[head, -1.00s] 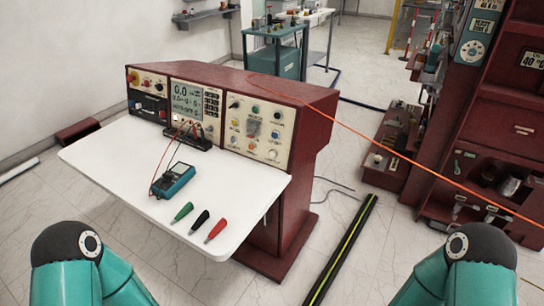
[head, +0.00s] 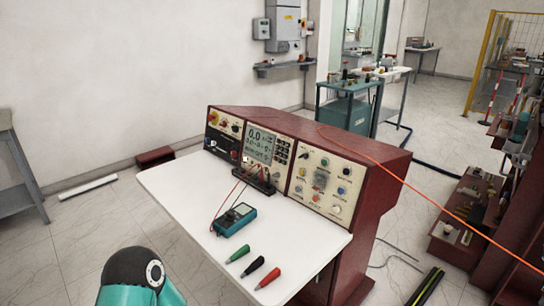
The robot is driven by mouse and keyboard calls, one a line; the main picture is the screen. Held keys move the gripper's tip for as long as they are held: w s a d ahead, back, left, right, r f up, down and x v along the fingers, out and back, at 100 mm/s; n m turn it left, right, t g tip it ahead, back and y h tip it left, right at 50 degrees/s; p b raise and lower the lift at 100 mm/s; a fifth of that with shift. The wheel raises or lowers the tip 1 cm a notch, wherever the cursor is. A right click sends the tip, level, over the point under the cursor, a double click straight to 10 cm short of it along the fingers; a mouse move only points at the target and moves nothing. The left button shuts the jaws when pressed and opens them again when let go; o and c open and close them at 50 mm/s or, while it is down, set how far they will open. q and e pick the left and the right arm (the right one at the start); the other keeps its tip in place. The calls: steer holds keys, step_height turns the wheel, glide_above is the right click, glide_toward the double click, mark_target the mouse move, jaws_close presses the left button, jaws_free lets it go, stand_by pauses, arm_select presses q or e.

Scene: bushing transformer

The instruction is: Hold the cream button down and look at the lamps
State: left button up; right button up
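The dark red console (head: 385,165) stands beyond a white worktop. Its right-hand cream panel (head: 320,180) carries several small round coloured parts. A pale, whitish round part (head: 336,209) sits at the panel's lower right; it may be the cream button, but it is too small to be sure. A yellow part (head: 301,173), a blue part (head: 341,190) and a red part (head: 316,198) also show. I cannot tell which are lamps or whether any is lit. Neither of my grippers is in view; only a teal link of my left arm shows at the bottom.
On the white worktop (head: 185,190) lie a teal multimeter (head: 234,219) with red leads and green (head: 238,253), black (head: 256,264) and red (head: 268,278) probes. An orange cable (head: 430,200) crosses at right. Floor left of the worktop is largely clear.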

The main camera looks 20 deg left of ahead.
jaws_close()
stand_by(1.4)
